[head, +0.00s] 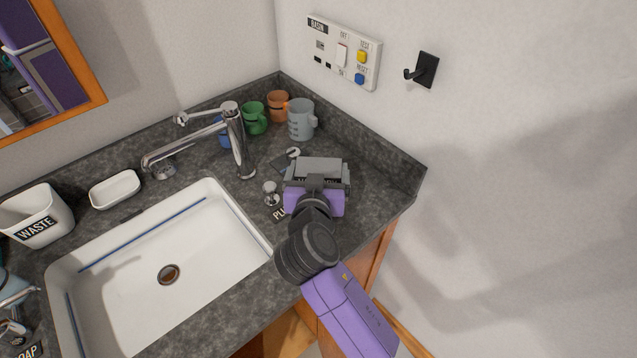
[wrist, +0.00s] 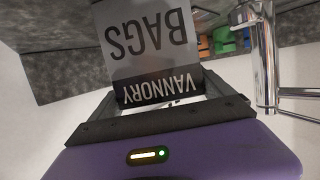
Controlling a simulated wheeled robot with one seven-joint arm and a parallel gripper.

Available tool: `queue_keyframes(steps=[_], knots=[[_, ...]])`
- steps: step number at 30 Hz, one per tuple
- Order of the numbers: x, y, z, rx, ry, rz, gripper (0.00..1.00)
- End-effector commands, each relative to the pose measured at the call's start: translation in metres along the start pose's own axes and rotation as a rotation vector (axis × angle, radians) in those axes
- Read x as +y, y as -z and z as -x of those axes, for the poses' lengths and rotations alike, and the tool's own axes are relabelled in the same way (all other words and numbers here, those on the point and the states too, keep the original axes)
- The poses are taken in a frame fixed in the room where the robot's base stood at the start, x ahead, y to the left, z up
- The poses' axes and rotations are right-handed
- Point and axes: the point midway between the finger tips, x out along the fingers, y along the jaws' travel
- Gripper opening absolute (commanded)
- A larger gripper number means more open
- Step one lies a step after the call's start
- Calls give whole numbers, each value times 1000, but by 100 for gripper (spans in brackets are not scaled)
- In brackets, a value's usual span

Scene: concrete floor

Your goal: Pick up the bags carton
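The bags carton (wrist: 150,50) is a grey box with a dark band, and its words "VANNORY" and "BAGS" show upside down in the wrist view. In the head view a grey box-like shape (head: 320,164) at my gripper, on the right part of the counter, seems to be it, partly hidden by my gripper. My gripper (head: 318,180) is right at the carton. In the wrist view the fingers of my gripper (wrist: 158,92) are spread apart, one on each side of the carton's near end. I cannot tell whether they touch it.
A chrome tap (head: 238,140) stands left of the carton and shows close by in the wrist view (wrist: 264,55). Mugs, one grey (head: 301,120), stand behind. The white sink (head: 130,290) is to the left. A metal plug (head: 270,188) lies close by. Walls close off the corner.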

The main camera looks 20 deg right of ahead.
Motion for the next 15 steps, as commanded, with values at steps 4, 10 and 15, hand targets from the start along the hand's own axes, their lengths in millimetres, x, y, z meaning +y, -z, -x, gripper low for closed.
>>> queue_keyframes(steps=[4, 10, 15], knots=[[0, 0, 0, 0, 0, 0, 57], [0, 1, 0, 2, 0, 0, 33], [0, 2, 1, 2, 0, -1, 33]])
